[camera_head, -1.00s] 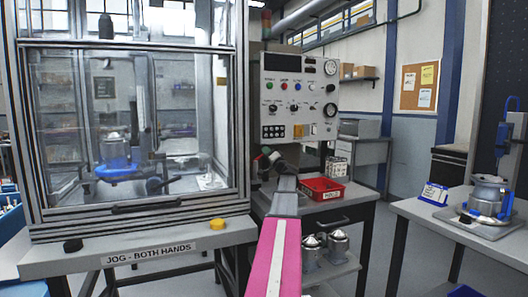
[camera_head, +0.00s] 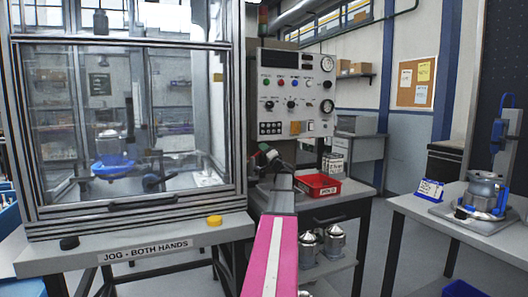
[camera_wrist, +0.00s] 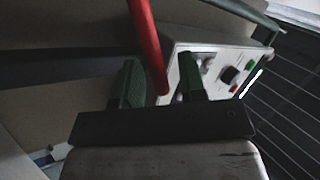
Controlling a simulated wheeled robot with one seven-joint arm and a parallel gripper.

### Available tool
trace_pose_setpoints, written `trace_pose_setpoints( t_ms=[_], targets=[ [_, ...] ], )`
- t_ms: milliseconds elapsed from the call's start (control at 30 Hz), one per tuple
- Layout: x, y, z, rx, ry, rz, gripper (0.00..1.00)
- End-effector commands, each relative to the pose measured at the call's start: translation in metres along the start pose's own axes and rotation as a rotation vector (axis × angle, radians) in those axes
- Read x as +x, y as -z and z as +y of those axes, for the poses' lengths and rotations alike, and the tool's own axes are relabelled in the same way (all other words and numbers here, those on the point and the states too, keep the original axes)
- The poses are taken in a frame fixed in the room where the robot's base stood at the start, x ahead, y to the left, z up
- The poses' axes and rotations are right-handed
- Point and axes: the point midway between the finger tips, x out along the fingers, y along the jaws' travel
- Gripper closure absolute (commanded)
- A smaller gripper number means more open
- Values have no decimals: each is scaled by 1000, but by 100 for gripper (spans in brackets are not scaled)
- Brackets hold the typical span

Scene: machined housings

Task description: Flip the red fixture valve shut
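A red bar (camera_wrist: 149,45), probably the valve's lever, slants down from the top of the wrist view. Its lower end shows in the gap between the two dark green fingers of my gripper (camera_wrist: 160,80). The fingers stand apart, with space seen on both sides of the bar, so the gripper is open. I cannot tell how deep the bar lies relative to the fingertips. In the head view my gripper (camera_head: 268,158) is small, at the end of my pink arm, beside the press enclosure and below the control panel. A small red part shows by it there; the valve body is not clearly visible.
The glass press enclosure (camera_head: 130,195) stands left of my gripper. The control panel (camera_head: 296,92) is behind it. A red bin (camera_head: 318,187) sits on a bench to the right. A housing (camera_head: 483,193) stands on the right table.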

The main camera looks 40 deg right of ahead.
Motion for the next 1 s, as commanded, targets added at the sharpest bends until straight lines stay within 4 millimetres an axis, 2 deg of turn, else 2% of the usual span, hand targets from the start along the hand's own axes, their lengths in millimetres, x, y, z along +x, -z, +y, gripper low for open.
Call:
trace_pose_setpoints(
  t_ms=[167,267,700,800,1000],
  targets=[
    [-4,0,0,0,0,0,62],
    [-14,0,0,0,-1,1,62],
    [-89,22,-36,-1,-1,1,62],
    [-102,27,-42,-1,0,1,62],
    [-116,32,-47,0,0,1,62]
  ],
)
